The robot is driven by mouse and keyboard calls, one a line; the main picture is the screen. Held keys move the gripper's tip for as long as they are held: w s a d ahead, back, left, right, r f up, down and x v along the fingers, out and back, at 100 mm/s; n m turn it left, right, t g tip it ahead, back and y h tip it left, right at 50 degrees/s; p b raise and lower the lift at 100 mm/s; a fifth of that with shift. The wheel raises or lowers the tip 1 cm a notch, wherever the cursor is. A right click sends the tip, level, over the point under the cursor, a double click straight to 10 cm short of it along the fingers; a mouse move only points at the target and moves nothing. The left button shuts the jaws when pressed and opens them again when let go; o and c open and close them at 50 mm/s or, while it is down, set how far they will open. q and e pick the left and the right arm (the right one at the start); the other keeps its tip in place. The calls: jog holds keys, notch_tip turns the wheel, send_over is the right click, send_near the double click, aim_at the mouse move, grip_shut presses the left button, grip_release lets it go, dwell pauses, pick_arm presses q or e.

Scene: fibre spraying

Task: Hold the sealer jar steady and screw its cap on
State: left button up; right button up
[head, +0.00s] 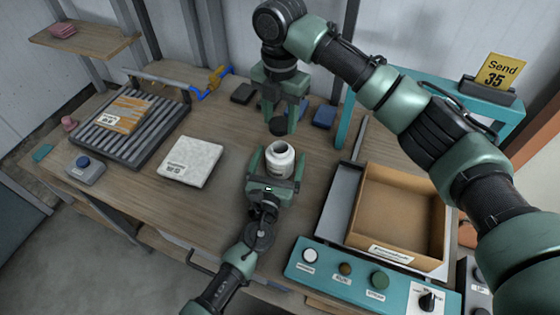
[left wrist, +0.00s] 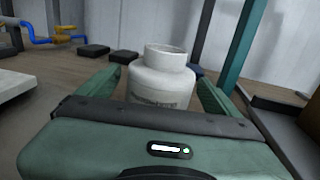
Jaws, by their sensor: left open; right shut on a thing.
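The white sealer jar (head: 280,159) stands upright and uncapped on the wooden table, its round mouth open at the top. It also shows in the left wrist view (left wrist: 164,80), with a printed label partly hidden by the gripper body. My left gripper (head: 274,163) is open, with one finger on each side of the jar. My right gripper (head: 283,119) points down just behind the jar and is shut on the dark round cap (head: 278,126). The cap is held apart from the jar, beyond its mouth; its exact height is hard to tell.
An open cardboard box (head: 401,212) stands to the right, behind a teal button panel (head: 350,280). A white labelled slab (head: 190,161) and a roller rack (head: 130,125) lie left. Dark blocks (head: 243,93) and a blue block (head: 323,116) lie at the back.

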pick_arm(q)
grip_shut()
pick_arm(e)
send_over(280, 147)
jog(key=shift+f, duration=2.5)
jog(key=shift+f, duration=0.9)
jog(key=shift+f, duration=0.6)
